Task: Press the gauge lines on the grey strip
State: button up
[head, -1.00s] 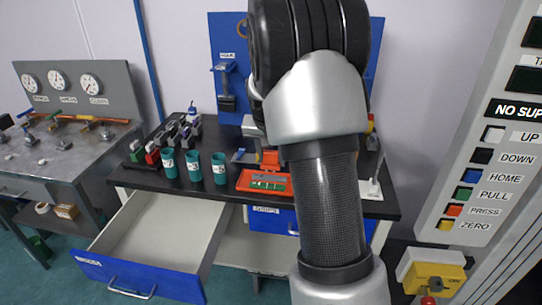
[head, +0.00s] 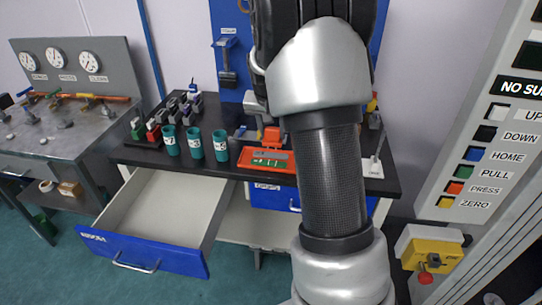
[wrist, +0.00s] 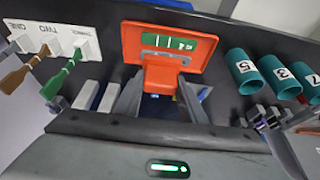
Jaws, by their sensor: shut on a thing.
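An orange plate (head: 248,160) with an upright orange handle (head: 271,134) lies near the front of the black bench. A green panel (head: 267,162) with pale marks is on it. In the wrist view the orange plate (wrist: 205,52) bears the green panel (wrist: 170,41) with several white lines. My gripper (wrist: 162,98) is shut on the orange handle block (wrist: 163,77), one finger on each side.
Several teal cups (head: 194,143) stand left of the plate. A blue-fronted drawer (head: 141,252) is pulled open below. A white holder (wrist: 75,40) with brown and green handles is at the wrist view's left. A button panel (head: 487,170) stands at the right.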

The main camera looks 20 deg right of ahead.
jog(key=shift+r, duration=0.1)
notch_tip(320, 180, up, 12)
jog(key=p, duration=0.8)
dwell(0.6)
